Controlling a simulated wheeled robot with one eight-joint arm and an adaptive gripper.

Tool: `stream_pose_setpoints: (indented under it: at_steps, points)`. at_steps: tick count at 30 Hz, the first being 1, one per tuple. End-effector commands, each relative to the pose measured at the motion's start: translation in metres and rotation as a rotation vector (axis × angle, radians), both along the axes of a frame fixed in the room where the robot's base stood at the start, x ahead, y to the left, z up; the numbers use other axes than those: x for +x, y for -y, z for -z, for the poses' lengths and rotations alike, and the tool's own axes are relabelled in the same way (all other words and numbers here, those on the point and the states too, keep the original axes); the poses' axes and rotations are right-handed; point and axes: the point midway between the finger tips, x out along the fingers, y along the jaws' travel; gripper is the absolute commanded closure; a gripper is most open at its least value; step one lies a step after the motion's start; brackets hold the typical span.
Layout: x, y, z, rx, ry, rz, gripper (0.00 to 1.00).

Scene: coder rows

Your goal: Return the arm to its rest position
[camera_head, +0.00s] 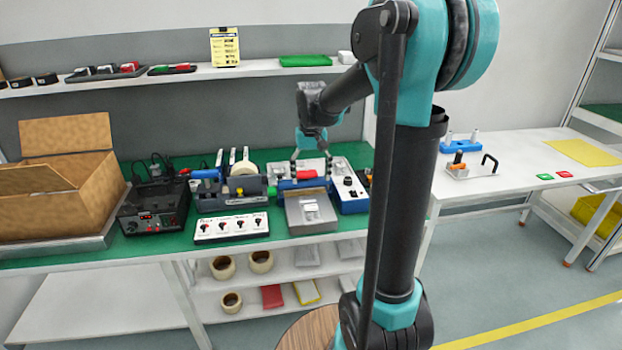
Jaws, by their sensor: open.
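My arm (405,200) rises in the right middle of the head view, teal and black, and bends over toward the bench at the back. My gripper (311,168) hangs at its far end, pointing down over the bench devices. Its two fingers are spread apart. A red piece (307,174) shows just below and between the fingertips; I cannot tell whether they touch it. No held object shows in the gripper.
The green-topped bench (150,247) carries an open cardboard box (60,205), a black power unit (152,208), a white switch panel (231,227) and a grey metal box (311,211). A shelf (190,77) runs behind. A white side table (500,180) stands right.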

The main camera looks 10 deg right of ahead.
Motion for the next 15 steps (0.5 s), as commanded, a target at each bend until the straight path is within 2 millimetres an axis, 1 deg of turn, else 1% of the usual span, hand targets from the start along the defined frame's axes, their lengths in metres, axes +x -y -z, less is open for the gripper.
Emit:
stream_pose_setpoints:
  at_steps: [5,8,11,14,15]
  points:
    - [-0.001,0.000,0.001,0.000,0.001,0.000,0.25]
    - [-0.010,0.003,0.004,0.001,0.016,0.001,0.25]
    - [-0.032,0.008,0.015,0.004,0.053,0.002,0.25]
    - [-0.065,0.016,0.032,0.007,0.112,0.002,0.25]
    - [-0.080,0.019,0.040,0.008,0.137,0.002,0.25]
